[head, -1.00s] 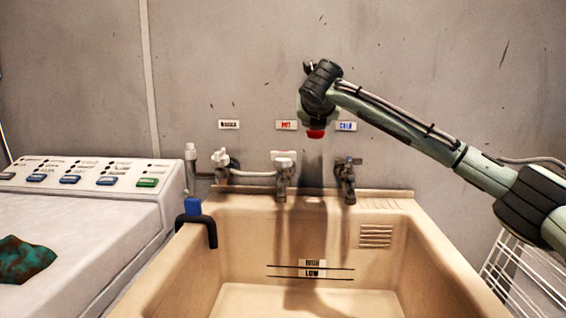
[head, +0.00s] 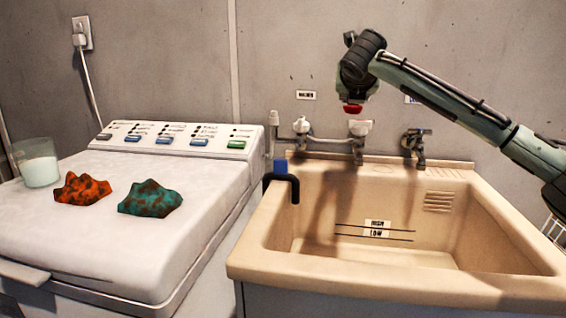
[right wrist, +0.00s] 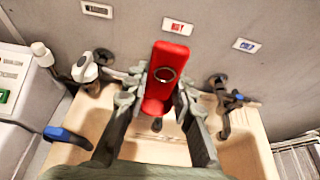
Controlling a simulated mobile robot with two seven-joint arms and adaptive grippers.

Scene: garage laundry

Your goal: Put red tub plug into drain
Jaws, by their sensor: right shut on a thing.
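The red tub plug (right wrist: 170,72) is a bright red piece with a dark ring on its face, in the right wrist view. My right gripper (right wrist: 160,96) is shut on it, one finger on each side. In the head view the plug (head: 352,108) shows as a small red bit under my right gripper (head: 354,98), which points down high in front of the wall, near the middle tap. The tan sink basin (head: 330,266) is below it. The drain is not visible; the front wall hides part of the basin floor. My left gripper is not in view.
Taps (head: 360,130) and piping line the sink's back edge. A black hook-shaped hose with a blue clip (head: 281,168) hangs over the sink's left rim. The white washer (head: 110,235) at left carries orange (head: 82,188) and teal (head: 150,198) cloths and a glass (head: 38,162).

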